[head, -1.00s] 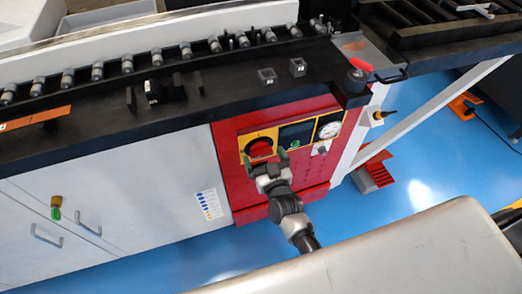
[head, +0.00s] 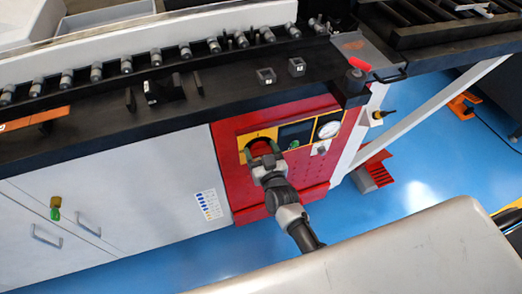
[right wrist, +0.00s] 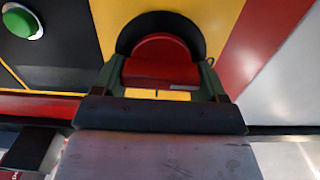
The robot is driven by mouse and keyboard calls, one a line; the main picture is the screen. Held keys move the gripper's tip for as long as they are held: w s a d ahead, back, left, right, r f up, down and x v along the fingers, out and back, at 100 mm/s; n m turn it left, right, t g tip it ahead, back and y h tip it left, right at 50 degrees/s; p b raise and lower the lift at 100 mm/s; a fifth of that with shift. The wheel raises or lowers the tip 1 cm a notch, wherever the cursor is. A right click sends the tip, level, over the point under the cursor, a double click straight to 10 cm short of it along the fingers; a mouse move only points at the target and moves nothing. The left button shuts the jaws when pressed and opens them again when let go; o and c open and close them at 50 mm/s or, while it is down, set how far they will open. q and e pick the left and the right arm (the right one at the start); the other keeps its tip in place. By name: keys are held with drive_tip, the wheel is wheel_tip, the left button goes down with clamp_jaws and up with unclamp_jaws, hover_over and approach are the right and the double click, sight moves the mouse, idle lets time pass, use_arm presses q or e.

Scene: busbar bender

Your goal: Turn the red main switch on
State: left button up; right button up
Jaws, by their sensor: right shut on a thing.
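The red main switch (right wrist: 161,62) is a red knob on a black round base, set in a yellow plate (head: 243,139) on the red panel of the machine. My right gripper (head: 262,150) is at the switch, with its green-tipped fingers on both sides of the knob. In the right wrist view the fingers (right wrist: 163,80) are shut on the red handle bar, which lies crosswise between them. In the head view the gripper hides most of the knob. My left gripper is not in view.
A green button (right wrist: 22,21) on a dark plate sits beside the switch. A round gauge (head: 329,129) is farther right on the panel. The black bench (head: 215,92) overhangs above. Blue floor (head: 195,245) is open below.

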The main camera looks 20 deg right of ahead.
drive_tip(key=m, duration=0.3)
drive_tip(key=shift+d+m, duration=0.15)
drive_tip(key=shift+m, duration=0.25)
drive_tip(key=m, duration=0.4)
drive_tip(key=shift+d+f+m, duration=0.15)
drive_tip(key=shift+m, duration=0.15)
drive_tip(key=m+b, duration=0.1)
drive_tip(key=m, duration=0.3)
drive_tip(key=shift+f, duration=0.2)
drive_tip(key=shift+d+f+m+b, duration=0.15)
drive_tip(key=shift+m+b, duration=0.8)
drive_tip(key=shift+m, duration=1.85)
drive_tip(key=o, duration=0.9)
drive_tip(key=shift+s, duration=0.1)
